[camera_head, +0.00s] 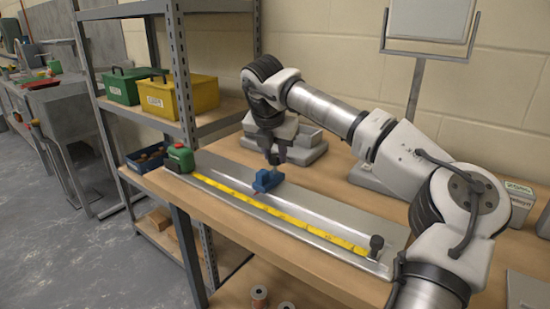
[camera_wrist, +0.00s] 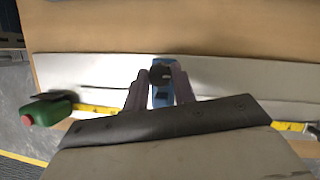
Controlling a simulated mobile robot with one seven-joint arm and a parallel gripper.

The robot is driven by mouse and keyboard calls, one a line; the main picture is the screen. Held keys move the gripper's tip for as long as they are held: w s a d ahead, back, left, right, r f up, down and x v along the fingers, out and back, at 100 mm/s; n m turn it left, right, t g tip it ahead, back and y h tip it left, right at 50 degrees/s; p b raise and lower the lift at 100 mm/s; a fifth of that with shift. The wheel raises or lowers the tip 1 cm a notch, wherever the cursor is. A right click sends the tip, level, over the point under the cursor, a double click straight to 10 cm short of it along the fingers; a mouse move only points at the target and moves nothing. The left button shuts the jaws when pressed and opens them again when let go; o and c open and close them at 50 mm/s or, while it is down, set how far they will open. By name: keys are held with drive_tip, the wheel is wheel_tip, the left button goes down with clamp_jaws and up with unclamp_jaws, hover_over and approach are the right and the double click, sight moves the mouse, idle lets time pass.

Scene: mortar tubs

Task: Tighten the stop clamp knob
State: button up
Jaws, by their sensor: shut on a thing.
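The blue stop clamp (camera_head: 265,181) sits on the pale metal rail plate (camera_head: 330,212), beside the yellow measuring tape. In the wrist view the blue clamp (camera_wrist: 160,97) lies between my fingers, with its dark round knob (camera_wrist: 161,73) on top. My gripper (camera_head: 275,159) points down over the clamp, and its fingertips (camera_wrist: 160,79) are shut on the knob from both sides. In the head view the fingers largely hide the knob. I cannot tell how tight the knob is.
A green tape-measure case (camera_head: 180,158) stands at the plate's left end, with yellow tape (camera_head: 290,219) running along the front edge. A dark upright post (camera_head: 376,242) stands at the right end. A shelf with green (camera_head: 125,88) and yellow (camera_head: 180,96) bins rises at left.

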drive_tip(key=shift+m, duration=0.3)
drive_tip(key=o, duration=1)
drive_tip(key=v, duration=1.4)
drive_tip(key=shift+a+f, duration=0.1)
